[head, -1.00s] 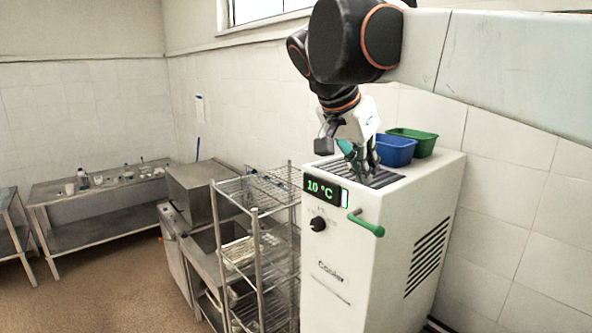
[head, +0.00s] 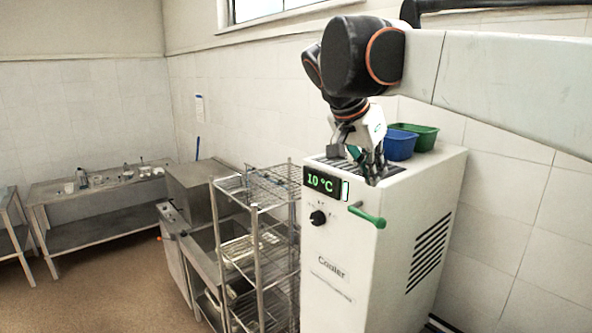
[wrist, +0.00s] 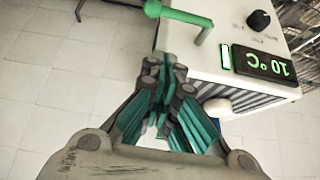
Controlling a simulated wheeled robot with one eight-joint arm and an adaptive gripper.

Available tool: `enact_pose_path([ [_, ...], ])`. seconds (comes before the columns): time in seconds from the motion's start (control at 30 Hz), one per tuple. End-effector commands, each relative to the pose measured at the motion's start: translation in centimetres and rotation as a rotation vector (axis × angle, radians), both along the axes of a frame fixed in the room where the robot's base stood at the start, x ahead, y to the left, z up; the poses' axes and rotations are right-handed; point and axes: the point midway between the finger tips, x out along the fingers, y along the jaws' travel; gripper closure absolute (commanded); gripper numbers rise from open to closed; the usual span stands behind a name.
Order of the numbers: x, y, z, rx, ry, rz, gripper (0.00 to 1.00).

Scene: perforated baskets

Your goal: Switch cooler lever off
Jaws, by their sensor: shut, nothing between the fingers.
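The white cooler (head: 385,265) stands at the right in the head view. Its green lever (head: 367,216) sticks out at the front upper edge, slanting down to the right; it also shows at the top of the wrist view (wrist: 180,14). The display (head: 322,181) reads 10 °C, with a lit green bar beside it. My gripper (head: 373,180) is shut and empty, just above the front part of the cooler's top grille, behind and above the lever. In the wrist view my gripper (wrist: 166,62) points toward the lever, and its fingertips appear apart from it.
A blue basket (head: 399,146) and a green basket (head: 422,137) sit on the cooler's top behind my gripper. A black knob (head: 318,218) is on the front. A wire rack (head: 257,250) stands close at the cooler's left. Floor is free at the left.

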Motion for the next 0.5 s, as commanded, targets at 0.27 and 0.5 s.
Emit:
enact_pose_path([
  [0.27,1.2,-1.4,-4.8,0.0,0.0,0.001,1.0],
  [0.5,0.8,-0.9,-6.7,0.0,0.0,0.002,1.0],
])
